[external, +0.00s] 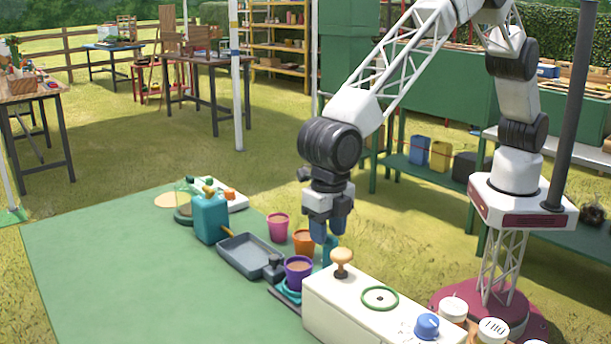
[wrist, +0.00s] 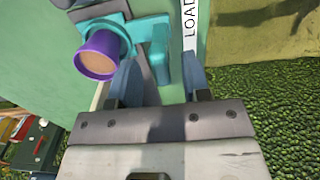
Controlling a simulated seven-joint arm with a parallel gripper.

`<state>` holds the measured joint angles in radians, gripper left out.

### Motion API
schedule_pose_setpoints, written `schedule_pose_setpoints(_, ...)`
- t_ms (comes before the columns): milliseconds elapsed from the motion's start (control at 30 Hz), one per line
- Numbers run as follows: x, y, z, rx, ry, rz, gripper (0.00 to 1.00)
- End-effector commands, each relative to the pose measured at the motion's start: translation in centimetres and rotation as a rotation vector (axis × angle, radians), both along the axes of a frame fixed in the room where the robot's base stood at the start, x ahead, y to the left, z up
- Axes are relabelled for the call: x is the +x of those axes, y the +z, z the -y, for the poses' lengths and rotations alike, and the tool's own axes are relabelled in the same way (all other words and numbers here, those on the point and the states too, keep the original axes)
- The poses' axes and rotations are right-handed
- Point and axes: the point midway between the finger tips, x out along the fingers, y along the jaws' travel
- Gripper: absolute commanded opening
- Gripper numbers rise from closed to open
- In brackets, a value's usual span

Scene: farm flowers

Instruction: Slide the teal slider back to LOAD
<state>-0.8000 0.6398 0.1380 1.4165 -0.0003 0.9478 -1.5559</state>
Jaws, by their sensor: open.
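The teal slider (external: 290,291) carries a purple pot (external: 298,272) and has an upright teal handle (external: 331,247). In the wrist view the slider (wrist: 122,24), the purple pot (wrist: 98,55) and the handle (wrist: 160,60) show near the top. A white strip reading LOAD (wrist: 190,22) lies right of the handle there. My gripper (external: 328,236) points down over the handle. In the wrist view my gripper (wrist: 158,78) is open, with the handle between or just beyond its blue fingers. I cannot tell whether they touch it. The external view partly hides the handle.
A white box (external: 345,309) with a wooden knob (external: 342,258) stands close at the front right. An orange pot (external: 303,241), a pink pot (external: 278,226), a grey tray (external: 248,254) and a teal can (external: 209,218) stand nearby. The green mat (external: 120,270) is clear at left.

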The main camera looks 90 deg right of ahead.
Motion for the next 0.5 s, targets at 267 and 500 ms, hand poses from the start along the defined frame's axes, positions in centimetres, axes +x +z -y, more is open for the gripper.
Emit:
schedule_pose_setpoints(267, 0.0, 3.0, 0.0, 0.001, 0.0, 0.001, 0.44)
schedule_pose_setpoints(500, 0.1, 5.9, 0.0, 0.001, 0.0, 0.001, 0.44)
